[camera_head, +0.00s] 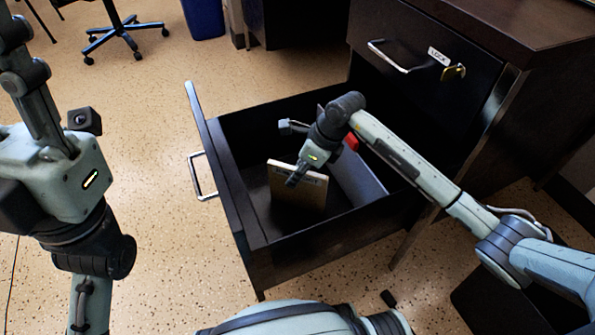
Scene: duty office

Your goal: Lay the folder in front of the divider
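The tan folder (305,194) stands roughly upright inside the open dark drawer (315,240), its broad face toward me. My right gripper (295,177) reaches down to the folder's top edge and appears shut on it; one dark finger shows over its near face, and the far finger is hidden. The grey divider (359,178) stands in the drawer to the right of the folder, with a gap visible between them. I cannot tell whether the folder's lower edge touches the drawer floor. My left arm stands at the left, away from the drawer; its gripper's fingers cannot be made out clearly.
The drawer front with its handle (197,177) faces left. A closed drawer with a metal handle (388,57) and a key lock (453,72) is above. My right forearm crosses the drawer's right side. A blue bin (204,17) and a chair base (124,32) stand behind on open floor.

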